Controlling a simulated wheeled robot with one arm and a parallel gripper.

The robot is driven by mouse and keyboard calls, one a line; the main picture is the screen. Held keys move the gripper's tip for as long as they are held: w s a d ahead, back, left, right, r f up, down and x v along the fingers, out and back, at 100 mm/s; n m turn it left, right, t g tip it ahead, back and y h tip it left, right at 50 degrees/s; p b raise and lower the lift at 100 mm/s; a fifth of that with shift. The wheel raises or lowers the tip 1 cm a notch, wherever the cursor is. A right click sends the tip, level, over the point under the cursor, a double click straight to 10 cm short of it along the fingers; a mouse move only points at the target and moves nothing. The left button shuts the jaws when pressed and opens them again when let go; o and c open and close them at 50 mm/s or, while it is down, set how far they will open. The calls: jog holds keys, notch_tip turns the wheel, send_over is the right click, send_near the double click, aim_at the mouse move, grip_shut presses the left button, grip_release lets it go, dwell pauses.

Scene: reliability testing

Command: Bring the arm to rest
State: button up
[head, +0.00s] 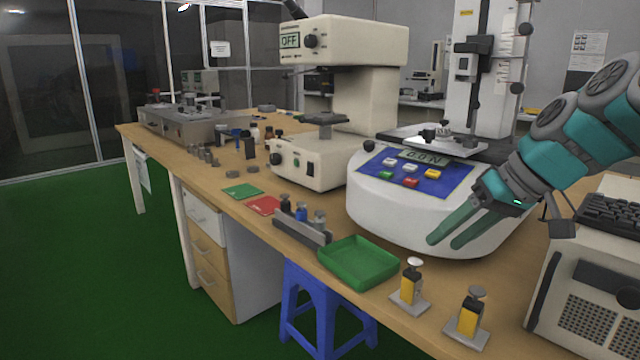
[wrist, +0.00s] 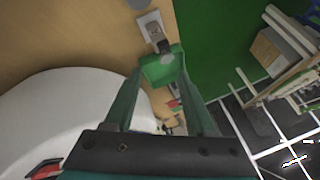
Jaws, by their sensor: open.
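My gripper (head: 452,242) reaches in from the right in the head view, on my teal and grey arm (head: 575,135). Its two green fingers are apart and point down and left, in front of the white round-based machine (head: 375,205) with a blue button panel. The wrist view also shows my gripper (wrist: 168,75), with a gap between the fingers and nothing held. Beyond the fingertips there, a green tray (wrist: 160,68) shows; the same tray (head: 375,277) lies on the table's front edge in the head view.
Two small yellow-and-grey fixtures (head: 410,285) (head: 468,318) stand on the wooden table (head: 385,315) below my gripper. A beige computer case with a keyboard (head: 610,215) stands at the right. A beige microscope-like machine (head: 355,45) stands behind. A blue stool (head: 310,300) is below the table edge.

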jog(key=s+a+f+m+g+h, duration=0.25)
jog(key=s+a+f, duration=0.45)
jog(key=s+f, duration=0.4)
jog(key=s+d+f+g+h, duration=0.1)
jog(key=s+f+g+h, duration=0.2)
jog(key=s+f, duration=1.1)
jog(key=shift+s+f, duration=0.15)
jog(key=shift+s, duration=0.7)
